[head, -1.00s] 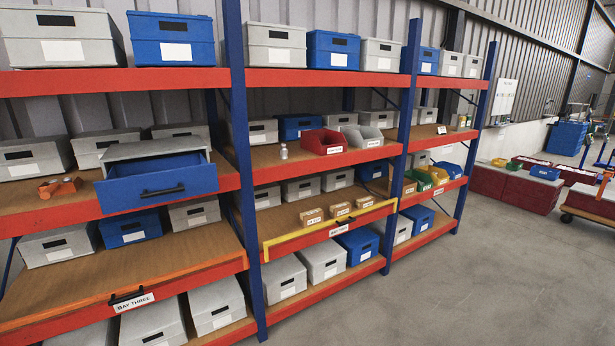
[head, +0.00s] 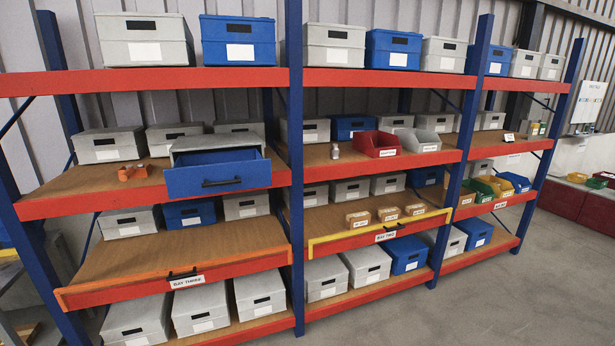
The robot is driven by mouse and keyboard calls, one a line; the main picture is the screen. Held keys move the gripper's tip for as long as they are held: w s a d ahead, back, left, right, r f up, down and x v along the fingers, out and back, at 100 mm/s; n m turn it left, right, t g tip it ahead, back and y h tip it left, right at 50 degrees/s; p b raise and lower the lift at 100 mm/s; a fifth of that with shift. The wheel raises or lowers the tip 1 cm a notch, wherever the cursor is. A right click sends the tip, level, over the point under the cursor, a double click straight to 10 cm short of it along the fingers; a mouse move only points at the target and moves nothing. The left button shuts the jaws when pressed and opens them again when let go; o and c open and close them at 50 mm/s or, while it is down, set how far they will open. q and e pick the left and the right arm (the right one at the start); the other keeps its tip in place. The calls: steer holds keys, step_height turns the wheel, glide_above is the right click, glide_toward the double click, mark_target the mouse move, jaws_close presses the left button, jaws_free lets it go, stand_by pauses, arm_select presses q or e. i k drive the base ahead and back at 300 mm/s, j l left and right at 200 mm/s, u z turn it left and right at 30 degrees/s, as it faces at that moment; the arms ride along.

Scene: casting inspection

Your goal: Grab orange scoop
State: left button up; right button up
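A small orange object (head: 133,172), possibly the scoop, lies on the second shelf from the top in the left bay. It sits just left of the pulled-out blue drawer (head: 218,179); it is too small to make out its shape well. Neither of my grippers shows in the head view.
Blue and red racks hold many grey and blue boxes (head: 238,40). An orange-edged board labelled bay three (head: 180,240) and a yellow-edged one labelled bay two (head: 360,238) sit below. The grey floor (head: 480,300) at the lower right is clear.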

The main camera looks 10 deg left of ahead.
mark_target(124, 174)
steer(key=u, duration=1.55)
